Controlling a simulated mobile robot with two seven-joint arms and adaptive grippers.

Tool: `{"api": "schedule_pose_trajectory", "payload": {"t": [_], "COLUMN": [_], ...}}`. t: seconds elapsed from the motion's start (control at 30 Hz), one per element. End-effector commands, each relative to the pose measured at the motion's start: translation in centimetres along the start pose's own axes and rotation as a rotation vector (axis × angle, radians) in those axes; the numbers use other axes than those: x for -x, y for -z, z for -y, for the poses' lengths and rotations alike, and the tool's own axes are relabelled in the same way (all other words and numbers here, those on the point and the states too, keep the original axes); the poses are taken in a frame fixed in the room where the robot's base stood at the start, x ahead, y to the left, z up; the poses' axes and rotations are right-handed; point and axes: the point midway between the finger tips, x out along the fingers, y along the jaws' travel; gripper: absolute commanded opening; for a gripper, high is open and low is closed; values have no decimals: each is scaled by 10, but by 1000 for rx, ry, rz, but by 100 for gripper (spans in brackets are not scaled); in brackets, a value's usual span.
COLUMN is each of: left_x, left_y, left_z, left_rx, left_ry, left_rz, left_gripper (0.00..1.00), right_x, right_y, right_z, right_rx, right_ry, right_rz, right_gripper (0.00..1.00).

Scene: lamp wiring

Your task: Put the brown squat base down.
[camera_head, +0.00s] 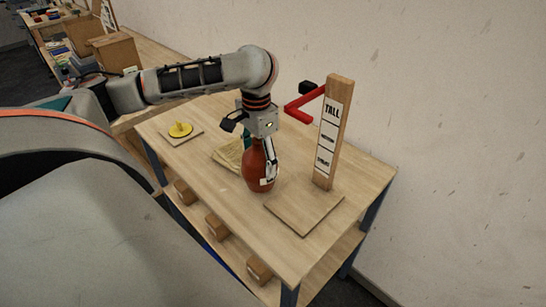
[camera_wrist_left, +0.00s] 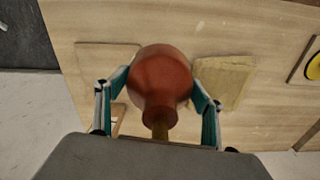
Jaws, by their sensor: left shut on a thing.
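The brown squat base (camera_head: 257,172) is a rounded, red-brown, vase-shaped body with a narrow neck. It is upright over the front middle of the wooden table (camera_head: 214,184). My left gripper (camera_head: 263,168) comes down from above and is shut on it, a finger on each side. The left wrist view shows the base (camera_wrist_left: 161,75) from above between the fingers of my left gripper (camera_wrist_left: 160,80). Its underside is hidden, so I cannot tell whether it touches the table. My right gripper is not in view.
An upright wooden gauge (camera_head: 331,135) marked TALL stands behind a flat square board (camera_head: 304,206), right of the base. A red bar (camera_head: 302,103) is beside the gauge. A tan folded pad (camera_head: 227,154) lies left, with a yellow disc (camera_head: 180,129) beyond. Wooden blocks (camera_head: 217,228) sit on the lower shelf.

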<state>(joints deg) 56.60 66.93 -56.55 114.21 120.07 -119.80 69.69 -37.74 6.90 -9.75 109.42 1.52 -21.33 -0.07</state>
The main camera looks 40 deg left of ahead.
Motion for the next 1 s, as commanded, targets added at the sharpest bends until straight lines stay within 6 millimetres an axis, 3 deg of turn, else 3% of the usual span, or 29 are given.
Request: {"api": "schedule_pose_trajectory", "payload": {"t": [0.1, 0.3, 0.47, 0.8, 1.0], "left_x": [2, 2, -1, -32, -34], "left_y": [27, 51, 56, 55, 55], "left_z": [3, 8, 9, 9, 9], "left_rx": [1, 1, 0, 0, 1], "left_ry": [-3, -1, -1, -1, 0], "left_rz": [-5, -4, -2, -2, -4], "left_gripper": [19, 19, 19, 19, 19], "right_x": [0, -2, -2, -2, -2], "right_y": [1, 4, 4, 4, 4], "right_z": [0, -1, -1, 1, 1], "right_rx": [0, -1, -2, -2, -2], "right_ry": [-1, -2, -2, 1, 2], "right_rz": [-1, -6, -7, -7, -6], "right_gripper": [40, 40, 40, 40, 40]}}
